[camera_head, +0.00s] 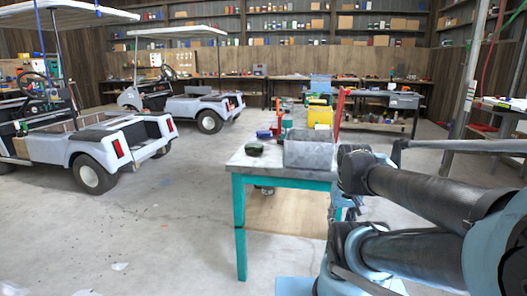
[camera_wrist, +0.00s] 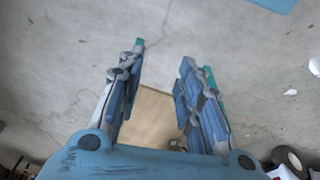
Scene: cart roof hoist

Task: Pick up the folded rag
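I cannot pick out the folded rag for certain in either view. In the head view, a workbench (camera_head: 237,166) with a grey top and teal legs stands in front of me. A dark green item (camera_head: 254,149) and a blue item (camera_head: 264,134) lie on its left part, too small to identify. My gripper (camera_wrist: 162,55) is open in the wrist view, its two fingers well apart. Nothing is held between them. It points at the concrete floor, with a brown board (camera_wrist: 149,118) showing between the fingers. My gripper's fingers cannot be made out clearly in the head view.
A grey metal bin (camera_head: 309,151) stands on the bench's near end. A yellow item (camera_head: 320,116) and a red upright item (camera_head: 339,114) are behind it. Two golf carts (camera_head: 95,145) (camera_head: 195,102) stand left. Open concrete floor (camera_head: 150,225) lies left of the bench.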

